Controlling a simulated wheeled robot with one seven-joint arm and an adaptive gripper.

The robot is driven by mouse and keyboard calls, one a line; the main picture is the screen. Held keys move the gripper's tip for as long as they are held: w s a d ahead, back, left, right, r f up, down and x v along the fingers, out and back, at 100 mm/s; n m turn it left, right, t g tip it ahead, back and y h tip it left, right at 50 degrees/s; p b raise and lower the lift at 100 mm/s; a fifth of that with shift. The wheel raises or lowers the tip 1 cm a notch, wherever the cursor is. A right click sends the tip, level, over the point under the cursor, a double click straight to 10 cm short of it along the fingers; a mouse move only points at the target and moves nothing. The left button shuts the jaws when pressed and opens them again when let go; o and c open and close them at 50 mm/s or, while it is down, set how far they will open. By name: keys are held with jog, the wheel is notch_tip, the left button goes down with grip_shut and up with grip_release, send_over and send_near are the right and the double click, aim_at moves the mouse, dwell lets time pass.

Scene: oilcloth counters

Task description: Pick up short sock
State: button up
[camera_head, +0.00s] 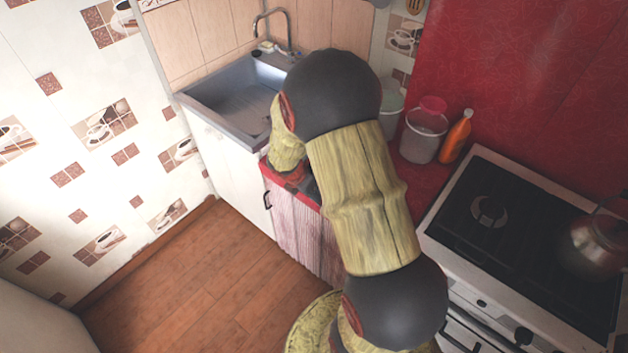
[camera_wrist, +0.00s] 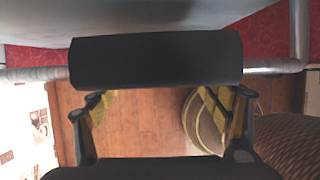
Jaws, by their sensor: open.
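I cannot make out a short sock in either view. In the head view my arm covers the middle of the red counter (camera_head: 416,178), and my gripper cannot be clearly made out there. What lies on the counter behind the arm is hidden.
A metal sink (camera_head: 225,100) is at the back left. A clear bucket (camera_head: 423,135) and an orange bottle (camera_head: 456,137) stand on the counter beside the stove (camera_head: 470,235). A kettle (camera_head: 592,246) sits on the stove. The wooden floor (camera_head: 190,275) at left is clear.

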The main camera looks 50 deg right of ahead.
jog(key=shift+f, duration=0.1)
jog(key=c, duration=0.3)
jog(key=c, duration=1)
jog(key=s+a+r+p, duration=0.6)
jog(key=s+a+r, duration=0.1)
jog(key=s+r, duration=0.5)
jog(key=shift+r+p, duration=0.35)
jog(key=shift+r, duration=0.4)
jog(key=shift+r, duration=0.1)
